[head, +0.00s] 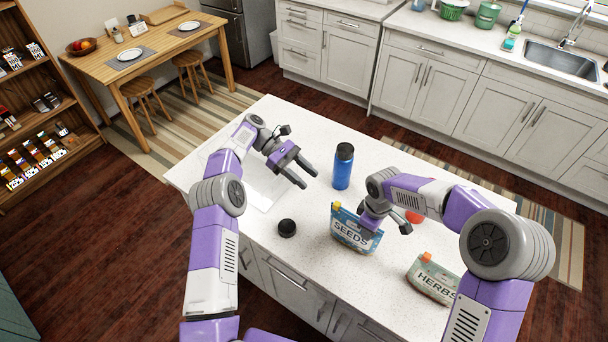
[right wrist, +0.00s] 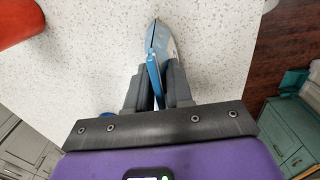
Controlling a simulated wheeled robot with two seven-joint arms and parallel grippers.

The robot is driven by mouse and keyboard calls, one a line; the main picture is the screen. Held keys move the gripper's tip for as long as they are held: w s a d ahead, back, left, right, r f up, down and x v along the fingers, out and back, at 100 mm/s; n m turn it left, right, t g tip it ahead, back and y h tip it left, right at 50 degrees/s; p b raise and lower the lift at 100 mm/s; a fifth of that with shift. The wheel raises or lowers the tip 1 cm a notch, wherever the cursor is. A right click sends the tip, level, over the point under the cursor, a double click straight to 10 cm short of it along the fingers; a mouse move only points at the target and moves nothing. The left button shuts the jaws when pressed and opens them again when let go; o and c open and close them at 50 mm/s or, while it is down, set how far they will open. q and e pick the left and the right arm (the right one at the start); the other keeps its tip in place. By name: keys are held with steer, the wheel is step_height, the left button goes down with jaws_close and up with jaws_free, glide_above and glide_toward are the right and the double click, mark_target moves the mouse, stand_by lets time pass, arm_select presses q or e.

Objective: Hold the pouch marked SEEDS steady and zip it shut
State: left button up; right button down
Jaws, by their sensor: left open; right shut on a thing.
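The blue SEEDS pouch (head: 352,236) stands upright on the white counter near its front edge. A yellow-orange zip pull (head: 337,206) shows at the left end of its top. My right gripper (head: 388,226) is shut on the pouch's right end. In the right wrist view the right gripper's (right wrist: 158,90) two dark fingers pinch the pouch (right wrist: 162,45) between them. My left gripper (head: 305,179) is open and empty, above the counter to the upper left of the pouch, apart from it.
A HERBS pouch (head: 433,280) with an orange pull stands to the right. A blue bottle (head: 343,168) stands behind the SEEDS pouch. A black lid (head: 287,228) lies to the left. A red item (head: 414,217) is partly hidden behind my right arm. The counter's left part is mostly clear.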

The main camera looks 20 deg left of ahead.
steer(key=shift+f, duration=0.1)
steer(key=c, duration=0.9)
jaws_free()
